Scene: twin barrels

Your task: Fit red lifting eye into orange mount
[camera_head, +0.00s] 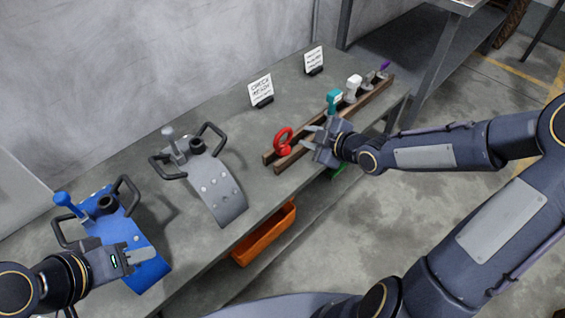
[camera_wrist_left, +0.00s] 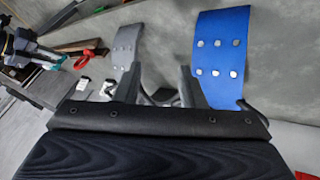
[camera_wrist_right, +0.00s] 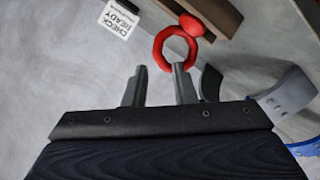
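The red lifting eye (camera_head: 283,140), a ring with a red knob beside it, sits at the near-left end of the wooden rack; it also shows in the right wrist view (camera_wrist_right: 160,55). My right gripper (camera_head: 308,136) is open and empty, close to the right of the ring. In the right wrist view its fingers (camera_wrist_right: 158,85) are spread, with the ring just beyond their tips. My left gripper (camera_head: 138,256) is open and empty over the blue curved plate (camera_head: 148,271); its fingers (camera_wrist_left: 160,82) are apart. I cannot make out an orange mount in any view.
The rack (camera_head: 360,102) holds teal, white, grey and purple pieces. A grey curved plate (camera_head: 215,187) with black handles stands mid-table. Two signs (camera_head: 261,90) stand behind. An orange bin (camera_head: 264,235) is below the table's front edge. Bare tabletop lies between plate and rack.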

